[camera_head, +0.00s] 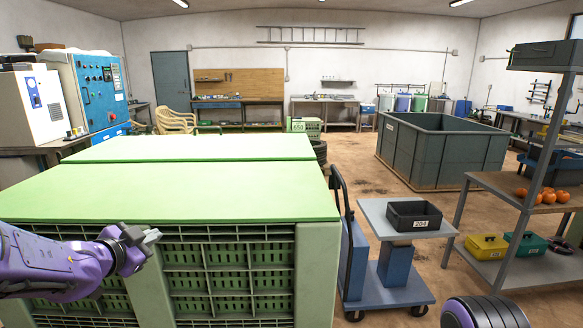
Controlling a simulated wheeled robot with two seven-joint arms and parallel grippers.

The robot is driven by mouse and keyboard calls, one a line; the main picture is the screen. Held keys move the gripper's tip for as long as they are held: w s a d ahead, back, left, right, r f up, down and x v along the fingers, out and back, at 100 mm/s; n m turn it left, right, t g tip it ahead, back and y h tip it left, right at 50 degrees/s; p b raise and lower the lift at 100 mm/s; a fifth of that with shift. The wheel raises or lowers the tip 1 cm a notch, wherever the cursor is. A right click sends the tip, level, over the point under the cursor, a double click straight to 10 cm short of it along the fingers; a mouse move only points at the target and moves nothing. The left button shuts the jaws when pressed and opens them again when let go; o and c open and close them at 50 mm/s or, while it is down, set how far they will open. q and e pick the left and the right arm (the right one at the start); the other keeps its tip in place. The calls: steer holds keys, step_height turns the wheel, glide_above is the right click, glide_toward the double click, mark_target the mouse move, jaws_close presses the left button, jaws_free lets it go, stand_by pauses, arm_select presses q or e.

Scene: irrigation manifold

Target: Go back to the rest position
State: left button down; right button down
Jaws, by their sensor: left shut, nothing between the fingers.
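My left gripper (143,237) shows at the lower left, at the end of my purple arm. Its grey fingers are together with nothing between them. It is in front of the near face of a large green crate (318,270), close to the height of its flat green top. I cannot tell whether it touches the crate. My right gripper is not in view; a dark rounded part with a purple stripe shows at the bottom right edge.
A cart (395,290) carrying a black bin (414,213) stands right of the crate. A grey shelf (500,190) with oranges is at the right. A large grey tank (440,152) stands behind.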

arm_select(q)
steer(key=s+d+f+n+g+y+b, duration=0.1)
steer(key=s+f+n, duration=0.25)
steer(key=f, duration=0.55)
steer(key=s+f+n+y+b, duration=0.15)
steer(key=f+n, duration=0.25)
steer(key=f, duration=0.4)
steer(key=s+d+f+n+g+y, duration=0.1)
steer(key=s+f+n, duration=0.25)
steer(key=f, duration=0.55)
steer(key=s+f+n+g+y+b, duration=0.1)
steer(key=s+f+g, duration=0.3)
steer(key=s+f, duration=0.7)
steer(key=s+f+n+g+y+b, duration=0.1)
steer(key=s+f+n+g, duration=0.3)
steer(key=s+f, duration=0.8)
steer(key=s+b, duration=0.1)
steer(key=s, duration=0.6)
steer(key=shift+g+b, duration=0.3)
steer(key=shift+g, duration=0.1)
